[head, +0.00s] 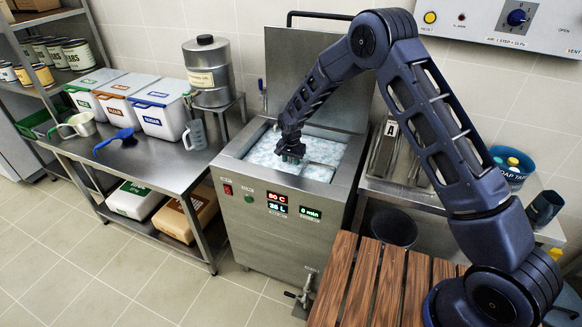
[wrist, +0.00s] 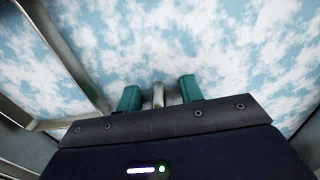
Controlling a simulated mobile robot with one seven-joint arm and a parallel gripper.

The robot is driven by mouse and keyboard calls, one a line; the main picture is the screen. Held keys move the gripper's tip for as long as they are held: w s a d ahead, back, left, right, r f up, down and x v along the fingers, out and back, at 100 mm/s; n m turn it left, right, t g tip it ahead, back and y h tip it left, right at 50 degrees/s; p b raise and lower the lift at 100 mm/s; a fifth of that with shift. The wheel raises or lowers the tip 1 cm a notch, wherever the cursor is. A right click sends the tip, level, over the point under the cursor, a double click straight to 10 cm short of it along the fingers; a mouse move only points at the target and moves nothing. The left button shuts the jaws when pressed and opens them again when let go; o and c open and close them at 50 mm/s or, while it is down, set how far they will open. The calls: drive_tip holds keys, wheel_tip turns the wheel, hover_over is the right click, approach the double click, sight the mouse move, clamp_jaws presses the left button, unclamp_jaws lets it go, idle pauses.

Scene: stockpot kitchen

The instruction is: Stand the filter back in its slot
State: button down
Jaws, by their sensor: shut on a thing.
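My gripper (head: 291,152) is over the open steel vat (head: 228,148), which holds bluish-white foamy liquid (head: 262,154). In the wrist view, the teal fingertips (wrist: 160,95) are shut on a narrow grey metal piece (wrist: 158,95). Most of this piece is hidden, so I cannot tell if it is part of the filter. Metal bars (wrist: 62,45) cross the left of the wrist view above the foam. To the right of the vat, upright metal panels (head: 384,158) stand on a steel stand beside a sign marked A (head: 391,128). I cannot make out the filter's slot clearly.
The vat's raised lid (head: 290,75) stands behind my gripper. A steel table (head: 150,165) with lidded bins (head: 160,112) is on the left. A blue tub (head: 510,172) stands at the right. A wooden slatted top (head: 375,285) is in front.

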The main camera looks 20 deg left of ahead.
drive_tip(key=shift+r, duration=5.35)
wheel_tip(320, 180, up, 12)
wheel_tip(320, 180, up, 12)
idle(0.8)
drive_tip(key=shift+r, duration=0.1)
idle(0.4)
